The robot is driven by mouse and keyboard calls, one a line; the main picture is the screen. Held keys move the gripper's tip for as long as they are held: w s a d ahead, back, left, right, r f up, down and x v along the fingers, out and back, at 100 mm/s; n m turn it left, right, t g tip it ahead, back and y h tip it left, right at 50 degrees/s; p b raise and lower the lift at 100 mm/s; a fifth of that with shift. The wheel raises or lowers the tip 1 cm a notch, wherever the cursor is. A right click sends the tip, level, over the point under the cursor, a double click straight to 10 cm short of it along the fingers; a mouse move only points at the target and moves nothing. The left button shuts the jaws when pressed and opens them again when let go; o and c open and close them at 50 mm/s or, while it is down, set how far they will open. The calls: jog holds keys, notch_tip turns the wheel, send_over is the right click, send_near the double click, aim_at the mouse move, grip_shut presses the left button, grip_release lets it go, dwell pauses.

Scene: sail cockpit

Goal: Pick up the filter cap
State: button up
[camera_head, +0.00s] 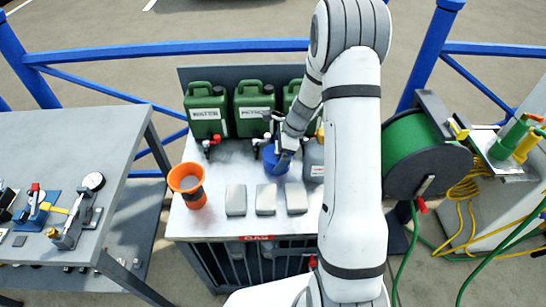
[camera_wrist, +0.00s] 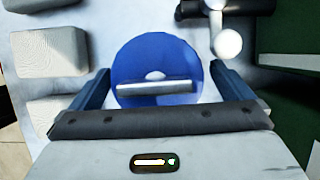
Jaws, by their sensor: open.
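A round blue piece with a metal bar across its top, which looks like the filter cap (camera_wrist: 150,62), sits between my gripper's fingers in the wrist view. In the head view the blue filter cap (camera_head: 274,166) is on the metal worktop (camera_head: 222,223), partly covered by my gripper (camera_head: 284,157). My gripper also shows in the wrist view (camera_wrist: 160,86); it is open, with one dark blue finger on each side of the cap. I cannot tell whether the fingers touch it.
Several green jerrycans (camera_head: 205,112) with taps stand behind the cap. An orange funnel-topped piece (camera_head: 187,184) is to the left. Pale blocks (camera_head: 236,200) lie in front. A green hose reel (camera_head: 415,150) stands right, and a grey bench (camera_head: 95,150) with tools left.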

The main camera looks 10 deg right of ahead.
jog(key=shift+a+f, duration=0.1)
jog(key=shift+f, duration=0.2)
jog(key=shift+c, duration=0.2)
jog(key=c, duration=0.9)
jog(key=shift+r, duration=0.1)
